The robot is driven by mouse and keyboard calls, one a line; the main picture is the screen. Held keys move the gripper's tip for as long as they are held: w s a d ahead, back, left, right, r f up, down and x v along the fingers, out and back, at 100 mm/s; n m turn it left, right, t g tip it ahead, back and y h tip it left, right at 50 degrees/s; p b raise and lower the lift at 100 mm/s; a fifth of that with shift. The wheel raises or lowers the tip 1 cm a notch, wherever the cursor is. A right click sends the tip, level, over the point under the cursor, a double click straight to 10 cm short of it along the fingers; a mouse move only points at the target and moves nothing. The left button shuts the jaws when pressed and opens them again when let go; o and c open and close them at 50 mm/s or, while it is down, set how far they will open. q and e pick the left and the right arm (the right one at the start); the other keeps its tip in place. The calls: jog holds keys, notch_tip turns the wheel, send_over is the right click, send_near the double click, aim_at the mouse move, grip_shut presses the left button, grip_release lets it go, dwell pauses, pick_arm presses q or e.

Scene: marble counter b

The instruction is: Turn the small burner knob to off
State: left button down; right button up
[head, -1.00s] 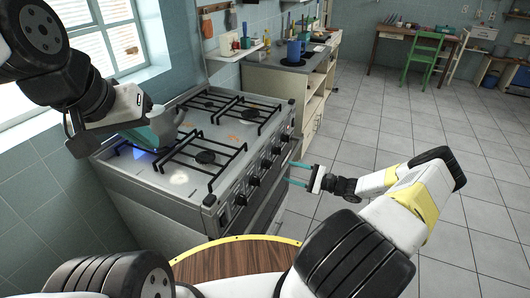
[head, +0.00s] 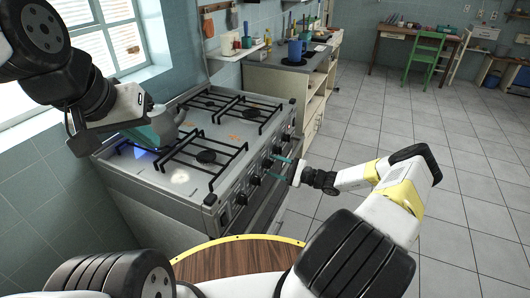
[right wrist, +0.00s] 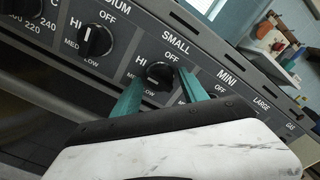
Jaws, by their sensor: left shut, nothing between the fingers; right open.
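The small burner knob (right wrist: 160,75) is a dark round knob under the label SMALL, with OFF above it and HI to its left. I cannot clearly read its setting. My right gripper (right wrist: 163,88) is open, with one teal finger on each side of the knob. Whether the fingers touch it I cannot tell. In the head view my right gripper (head: 273,170) is at the stove's front panel.
The medium knob (right wrist: 95,40) sits left of the small knob, and the mini knob is partly hidden by a finger. The stove top (head: 140,178) has several black grates. A counter (head: 270,63) stands beyond it. The tiled floor (head: 350,110) to the right is clear.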

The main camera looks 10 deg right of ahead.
jog(key=c, duration=0.8)
jog(key=shift+m, duration=5.6)
